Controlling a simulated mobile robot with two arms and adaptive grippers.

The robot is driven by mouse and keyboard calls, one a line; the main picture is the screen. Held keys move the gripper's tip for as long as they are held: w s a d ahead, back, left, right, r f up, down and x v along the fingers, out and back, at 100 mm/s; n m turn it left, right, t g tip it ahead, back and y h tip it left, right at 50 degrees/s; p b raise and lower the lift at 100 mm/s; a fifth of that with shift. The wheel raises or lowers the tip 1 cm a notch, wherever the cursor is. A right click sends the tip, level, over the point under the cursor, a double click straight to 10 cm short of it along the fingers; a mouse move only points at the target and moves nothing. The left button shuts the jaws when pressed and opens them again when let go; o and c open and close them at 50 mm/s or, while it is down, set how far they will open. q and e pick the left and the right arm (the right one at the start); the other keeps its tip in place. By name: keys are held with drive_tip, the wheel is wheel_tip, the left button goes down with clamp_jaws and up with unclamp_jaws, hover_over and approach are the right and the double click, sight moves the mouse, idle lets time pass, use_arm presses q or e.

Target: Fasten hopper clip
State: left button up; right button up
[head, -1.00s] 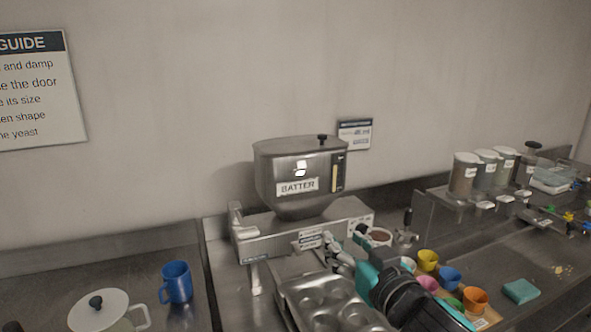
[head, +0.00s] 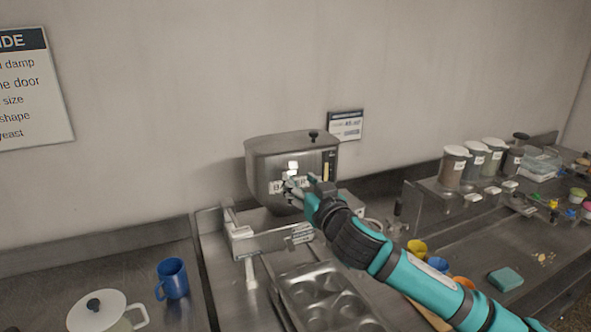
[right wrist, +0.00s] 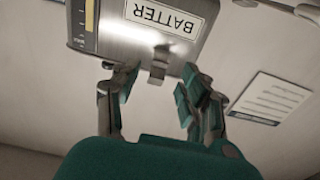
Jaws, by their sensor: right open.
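The steel batter hopper (head: 262,163) stands on its dispenser, with a BATTER label on its front. In the right wrist view the hopper (right wrist: 112,45) appears upside down, and the clip (right wrist: 158,62) lies just ahead of the gap between my fingers. My right gripper (head: 297,188) is open in front of the hopper and partly covers the label. It also shows in the right wrist view (right wrist: 158,92), its fingers spread and empty. I cannot tell whether a finger touches the hopper. My left gripper is out of view.
A muffin tin (head: 322,295) lies below the dispenser. A blue mug (head: 173,279) and a white lidded pot (head: 97,312) stand at the left. Lidded canisters (head: 454,167) stand on a shelf at the right. The wall space above the hopper is free.

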sight(292, 173)
drive_tip(key=shift+p+x, duration=0.35)
drive_tip(key=shift+x, duration=1.35)
clamp_jaws()
